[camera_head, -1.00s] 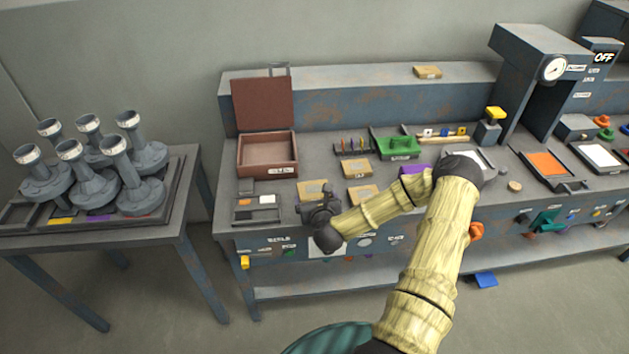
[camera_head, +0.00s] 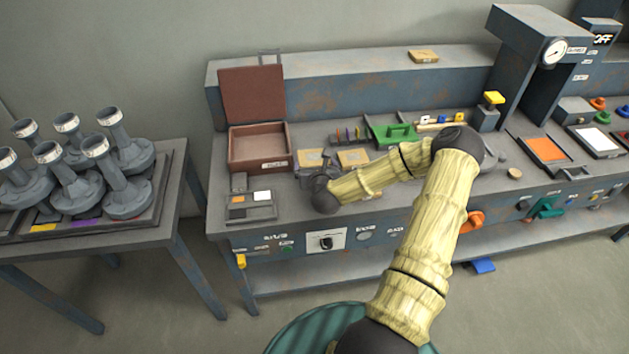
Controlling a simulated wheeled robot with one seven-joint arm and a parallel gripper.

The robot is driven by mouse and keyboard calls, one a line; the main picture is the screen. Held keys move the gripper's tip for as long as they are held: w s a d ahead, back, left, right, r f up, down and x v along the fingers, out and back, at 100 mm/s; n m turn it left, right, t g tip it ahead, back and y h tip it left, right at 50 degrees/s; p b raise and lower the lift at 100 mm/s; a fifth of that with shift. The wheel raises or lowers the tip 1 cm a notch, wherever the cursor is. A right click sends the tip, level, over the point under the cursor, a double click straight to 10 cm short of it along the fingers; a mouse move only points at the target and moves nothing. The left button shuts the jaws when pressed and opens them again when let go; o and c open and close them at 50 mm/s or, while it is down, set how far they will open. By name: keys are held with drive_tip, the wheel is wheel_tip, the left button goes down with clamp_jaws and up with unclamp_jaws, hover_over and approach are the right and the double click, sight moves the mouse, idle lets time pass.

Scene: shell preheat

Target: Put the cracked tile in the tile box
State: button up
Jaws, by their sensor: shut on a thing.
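My gripper (camera_head: 309,184) is low over the bench, just right of the tile tray and in front of the brown box. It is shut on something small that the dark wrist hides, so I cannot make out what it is. An open brown box (camera_head: 260,164), with its reddish lid (camera_head: 252,94) raised at the back, stands at the bench's left end and looks empty; its front label is too small to read. A small grey tray (camera_head: 250,214) in front of it holds a white tile (camera_head: 262,196) and an orange one (camera_head: 238,199). I cannot see a crack on either.
Tan blocks (camera_head: 353,158) lie behind my forearm, with a green holder (camera_head: 393,133) to their right. A side table (camera_head: 170,215) with several grey funnel-shaped pieces (camera_head: 125,190) stands at the left, across a gap. Knobs and switches line the bench front (camera_head: 400,228).

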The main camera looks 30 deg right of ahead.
drive_tip(key=shift+f, duration=1.25)
drive_tip(key=shift+f, duration=0.1)
drive_tip(key=shift+f+p, duration=0.35)
drive_tip(key=shift+f, duration=1.85)
drive_tip(key=shift+f, duration=0.2)
drive_tip(key=o, duration=0.9)
